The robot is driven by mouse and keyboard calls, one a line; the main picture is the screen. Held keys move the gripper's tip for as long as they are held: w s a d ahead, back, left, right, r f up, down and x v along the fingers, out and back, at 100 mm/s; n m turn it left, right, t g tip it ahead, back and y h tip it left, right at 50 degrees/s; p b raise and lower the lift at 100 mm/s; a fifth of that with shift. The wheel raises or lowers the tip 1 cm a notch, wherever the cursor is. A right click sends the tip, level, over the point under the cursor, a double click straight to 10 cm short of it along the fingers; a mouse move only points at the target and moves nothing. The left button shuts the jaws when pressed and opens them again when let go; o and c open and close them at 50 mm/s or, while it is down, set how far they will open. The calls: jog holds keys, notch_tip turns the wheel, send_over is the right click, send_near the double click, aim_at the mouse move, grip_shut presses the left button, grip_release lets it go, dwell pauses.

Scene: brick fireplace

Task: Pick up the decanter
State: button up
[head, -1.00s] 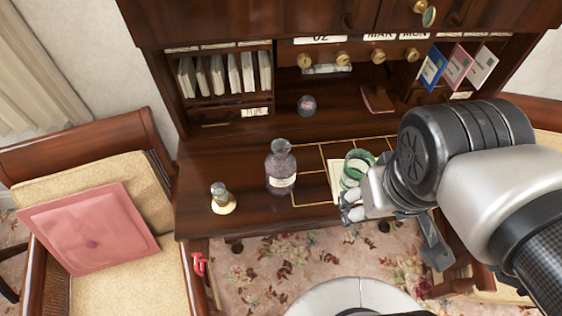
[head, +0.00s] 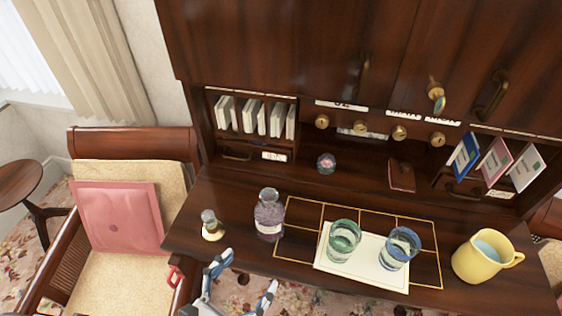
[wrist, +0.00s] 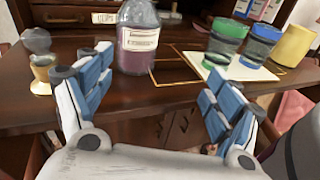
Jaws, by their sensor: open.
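The decanter (head: 269,215) is a glass bottle with a purple tint and a pale label. It stands upright on the wooden desk, left of the gold-lined grid. In the wrist view the decanter (wrist: 138,40) stands beyond my fingers, between them in the picture, its top cut off by the frame edge. My gripper (head: 243,275) is at the desk's front edge in the head view, nearer than the decanter and apart from it. In the wrist view my gripper (wrist: 150,85) has its two blue-padded fingers spread wide, with nothing between them.
A small stoppered yellow-based bottle (head: 212,226) stands just left of the decanter. A green glass (head: 343,240) and a blue glass (head: 399,248) stand on a white sheet (head: 340,266) to the right. A yellow pitcher (head: 478,262) is farther right. Cabinet shelves (head: 250,125) rise behind.

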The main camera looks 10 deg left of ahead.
aim_at(263, 231)
jog(key=w+n+y, duration=0.1)
jog(key=w, duration=0.2)
jog(key=w+n+t+b, duration=0.1)
jog(key=w, duration=0.2)
jog(key=w+f+n+y, duration=0.1)
jog(key=w, duration=0.2)
jog(key=shift+w+d+t+y, duration=0.3)
jog(key=shift+w+t, duration=0.05)
jog(key=shift+t, duration=0.05)
jog(key=shift+f+b+x, duration=0.1)
jog(key=shift+b+x, duration=0.3)
jog(key=shift+x, duration=0.95)
jog(key=shift+f+b+x, duration=0.15)
jog(key=shift+b+x, duration=0.25)
jog(key=shift+x, duration=0.9)
jog(key=shift+d, duration=0.1)
jog(key=shift+c, duration=0.3)
jog(key=c, duration=1.6)
jog(key=shift+c, duration=0.3)
jog(key=shift+r, duration=0.1)
